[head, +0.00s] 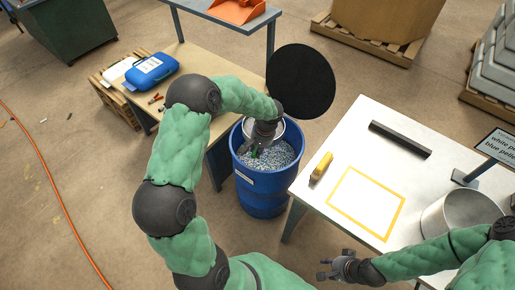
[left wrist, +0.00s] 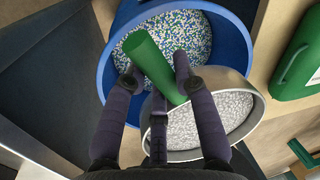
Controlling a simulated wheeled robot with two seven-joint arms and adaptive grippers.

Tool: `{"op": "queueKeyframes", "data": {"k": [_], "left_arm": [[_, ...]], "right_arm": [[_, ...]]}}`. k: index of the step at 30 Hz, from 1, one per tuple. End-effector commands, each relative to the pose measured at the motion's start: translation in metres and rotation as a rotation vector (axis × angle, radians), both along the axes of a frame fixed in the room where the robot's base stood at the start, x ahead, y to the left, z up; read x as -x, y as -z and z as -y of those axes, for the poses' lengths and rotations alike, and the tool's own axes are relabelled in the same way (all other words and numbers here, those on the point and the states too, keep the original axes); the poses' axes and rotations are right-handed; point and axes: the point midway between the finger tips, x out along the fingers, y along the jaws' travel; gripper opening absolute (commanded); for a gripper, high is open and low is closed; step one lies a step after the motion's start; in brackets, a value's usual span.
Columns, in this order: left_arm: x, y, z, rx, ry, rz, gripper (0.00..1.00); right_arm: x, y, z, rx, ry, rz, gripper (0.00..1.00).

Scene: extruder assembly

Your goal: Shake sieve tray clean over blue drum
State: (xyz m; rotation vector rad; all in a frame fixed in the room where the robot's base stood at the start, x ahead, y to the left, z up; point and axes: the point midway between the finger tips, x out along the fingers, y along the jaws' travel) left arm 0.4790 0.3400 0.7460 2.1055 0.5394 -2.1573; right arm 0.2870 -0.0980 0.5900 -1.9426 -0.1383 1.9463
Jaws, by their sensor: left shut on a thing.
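The blue drum (head: 262,190) stands between two tables, filled with mixed white, blue and green pellets. In the left wrist view its rim (left wrist: 108,62) and pellets lie under the fingers. The sieve tray, a round metal pan (left wrist: 253,100) with a green handle (left wrist: 150,62), holds whitish pellets and overlaps the drum's edge in that view. My left gripper (head: 257,148) is over the drum, shut on the green handle. In the head view the arm hides most of the tray. My right gripper (head: 325,268) is open and empty, in front of the white table.
A black disc (head: 300,82) stands close behind the drum. The white table (head: 345,135) holds a yellow tool (head: 321,167), a dark bar (head: 400,138), a yellow outlined square, a metal pot (head: 455,215) and a sign (head: 497,145). A blue case (head: 151,70) lies on the wooden table (head: 190,60).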

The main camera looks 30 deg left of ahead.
Motion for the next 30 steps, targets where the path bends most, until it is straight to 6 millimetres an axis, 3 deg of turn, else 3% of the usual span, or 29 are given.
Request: {"op": "queueKeyframes", "data": {"k": [9,19,24,27,30], "left_arm": [[-0.001,-0.001,0.002,-0.001,0.001,0.003,0.00],[0.002,-0.001,0.040,0.000,0.004,0.003,0.00],[0.003,-0.001,0.049,-0.001,0.001,0.003,0.00],[0.003,-0.001,0.044,-0.001,-0.002,0.003,0.00],[0.001,-0.001,0.026,-0.001,-0.006,0.003,0.00]], "right_arm": [[0.000,0.000,0.000,0.000,0.000,0.000,0.37],[0.000,0.007,0.000,0.000,0.000,0.000,0.37],[0.000,0.008,0.000,0.000,0.000,0.000,0.37],[0.000,0.007,0.000,0.000,0.000,0.000,0.37],[0.000,0.007,0.000,0.000,0.000,0.000,0.37]]}}
